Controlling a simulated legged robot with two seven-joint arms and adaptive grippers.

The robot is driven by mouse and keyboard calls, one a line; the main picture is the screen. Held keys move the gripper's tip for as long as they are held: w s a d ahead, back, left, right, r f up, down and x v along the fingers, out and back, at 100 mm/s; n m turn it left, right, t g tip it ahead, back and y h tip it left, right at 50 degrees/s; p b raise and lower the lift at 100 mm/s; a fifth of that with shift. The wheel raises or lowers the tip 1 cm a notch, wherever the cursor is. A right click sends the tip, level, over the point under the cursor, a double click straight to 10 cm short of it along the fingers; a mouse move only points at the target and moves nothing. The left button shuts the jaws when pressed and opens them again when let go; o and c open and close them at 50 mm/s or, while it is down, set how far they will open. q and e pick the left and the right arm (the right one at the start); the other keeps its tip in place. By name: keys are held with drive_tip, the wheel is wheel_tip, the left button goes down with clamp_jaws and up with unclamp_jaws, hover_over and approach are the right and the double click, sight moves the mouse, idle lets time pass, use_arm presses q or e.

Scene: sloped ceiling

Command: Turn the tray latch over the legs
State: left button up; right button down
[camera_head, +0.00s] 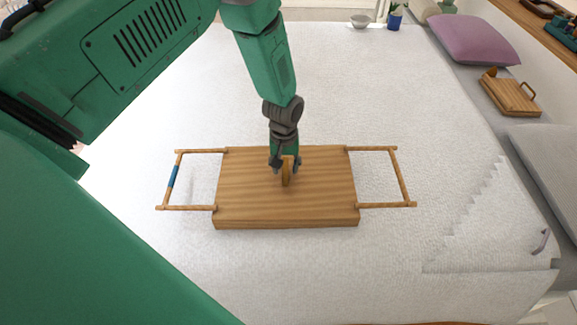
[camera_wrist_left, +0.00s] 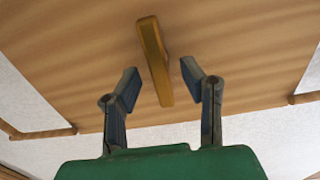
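The wooden tray (camera_head: 240,195) lies on the white bed with its flat wooden face up. Its legs, two wooden U-shaped frames, stick out flat at the left (camera_head: 176,180) and right (camera_head: 402,178) sides; the left one has a blue band. The latch (camera_head: 287,171), a yellowish-brown bar, is at the middle of the tray face. My left gripper (camera_head: 285,168) comes down over the tray with its fingers on either side of the latch. In the left wrist view the latch (camera_wrist_left: 154,60) lies between the open fingers (camera_wrist_left: 160,90), with gaps on both sides. My right gripper is not in view.
A second wooden tray (camera_head: 510,97) lies at the right beside a purple pillow (camera_head: 472,40). A bowl (camera_head: 360,21) and a blue plant pot (camera_head: 394,21) stand at the far edge. The bed (camera_head: 330,270) around the tray is mostly clear.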

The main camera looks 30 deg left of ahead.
use_arm(q)
drive_tip(key=shift+d+f, duration=0.1)
drive_tip(key=shift+f, duration=0.15)
drive_tip(key=shift+r, duration=0.1)
drive_tip(key=shift+c, duration=0.4)
drive_tip(key=shift+d, duration=0.1)
clamp_jaws()
